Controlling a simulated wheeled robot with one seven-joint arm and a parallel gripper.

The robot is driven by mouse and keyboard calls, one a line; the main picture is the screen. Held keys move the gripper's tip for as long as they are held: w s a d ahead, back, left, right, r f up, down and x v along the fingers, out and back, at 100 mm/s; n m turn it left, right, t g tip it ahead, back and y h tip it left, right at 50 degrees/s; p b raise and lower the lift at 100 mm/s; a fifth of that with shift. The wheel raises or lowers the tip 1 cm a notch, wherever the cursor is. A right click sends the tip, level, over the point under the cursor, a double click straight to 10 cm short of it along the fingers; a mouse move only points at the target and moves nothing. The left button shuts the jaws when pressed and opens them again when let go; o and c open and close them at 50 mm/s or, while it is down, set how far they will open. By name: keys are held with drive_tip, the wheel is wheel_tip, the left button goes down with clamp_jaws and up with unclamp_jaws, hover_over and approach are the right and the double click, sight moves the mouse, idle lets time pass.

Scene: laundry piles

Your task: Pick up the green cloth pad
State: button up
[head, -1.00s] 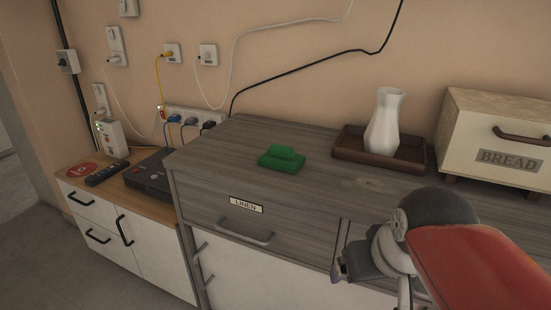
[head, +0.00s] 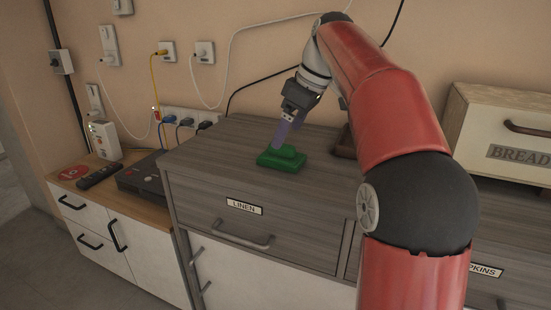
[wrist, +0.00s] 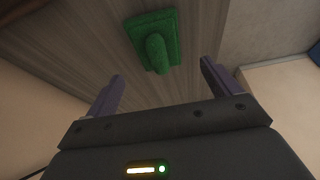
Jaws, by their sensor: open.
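The green cloth pad (head: 281,158) lies on the grey wooden cabinet top, near its left end. It looks like a flat square base with a smaller raised piece on top; it also shows in the wrist view (wrist: 156,38). My gripper (head: 280,138) is just above the pad in the head view, and its fingers cover part of it. In the wrist view the two purple fingers (wrist: 160,80) are spread apart with nothing between them. The pad shows ahead of the fingertips, apart from them.
The grey cabinet (head: 210,180) has a drawer labelled LINEN (head: 244,206). A bread box (head: 505,128) stands at the right. A brown tray (head: 344,145) is mostly hidden behind my arm. A lower cabinet at left holds a black box (head: 140,178) and a remote (head: 101,175).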

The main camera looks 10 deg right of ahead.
sight(281, 149)
drive_tip(key=b+x, duration=0.1)
drive_tip(key=x, duration=0.5)
drive_tip(key=shift+f, duration=0.1)
drive_tip(key=shift+c, duration=0.4)
drive_tip(key=c, duration=1)
